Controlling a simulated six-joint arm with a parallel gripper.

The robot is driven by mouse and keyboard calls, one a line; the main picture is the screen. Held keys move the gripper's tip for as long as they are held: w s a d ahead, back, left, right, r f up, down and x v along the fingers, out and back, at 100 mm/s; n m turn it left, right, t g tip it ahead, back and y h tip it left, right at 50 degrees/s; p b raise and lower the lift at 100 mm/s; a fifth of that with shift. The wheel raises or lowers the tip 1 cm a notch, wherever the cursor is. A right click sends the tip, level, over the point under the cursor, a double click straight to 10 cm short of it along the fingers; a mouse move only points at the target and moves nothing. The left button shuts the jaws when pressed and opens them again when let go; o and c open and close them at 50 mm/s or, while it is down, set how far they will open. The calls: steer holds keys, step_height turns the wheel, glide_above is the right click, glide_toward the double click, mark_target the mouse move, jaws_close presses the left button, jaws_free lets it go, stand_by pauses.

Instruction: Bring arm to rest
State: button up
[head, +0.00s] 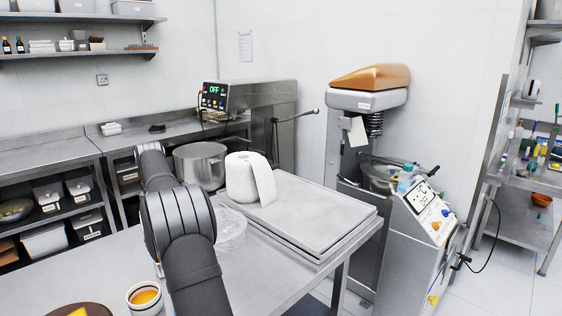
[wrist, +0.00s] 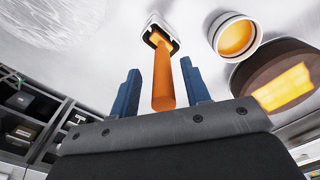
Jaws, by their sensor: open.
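My gripper (wrist: 159,66) shows in the wrist view with its two blue fingers apart. An orange bar-like handle (wrist: 164,88) lies in the gap between the fingers in the picture, with space on both sides. Its far end sits in a small white square holder (wrist: 152,25). I cannot tell how far the handle is from the fingers in depth. In the head view my dark arm reaches over the steel table (head: 110,268), and the gripper is out of sight there.
A cup with orange contents (head: 145,297) and a brown round board (head: 95,309) stand at the table's front. The mixer (head: 368,100) stands right.

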step_height(320, 180, up, 11)
steer(key=shift+f, duration=0.15)
step_height(320, 180, down, 12)
steer(key=shift+r, duration=0.15)
step_height(320, 180, up, 10)
steer(key=d+f+m+g+y, duration=0.1)
steer(key=d+f+m+y, duration=0.1)
steer(key=d+m, duration=1.25)
steer(key=s+d+f+m+t+y, duration=0.1)
steer(key=s+d+f+m, duration=0.15)
steer(key=d, duration=0.85)
steer(key=s+d+f+m+t+y, duration=0.1)
steer(key=s+d+m, duration=0.25)
steer(key=d, duration=0.65)
steer(key=a, duration=0.6)
steer(key=shift+s+a+r, duration=0.2)
steer(key=shift+s+r, duration=0.05)
steer(key=shift+s, duration=0.05)
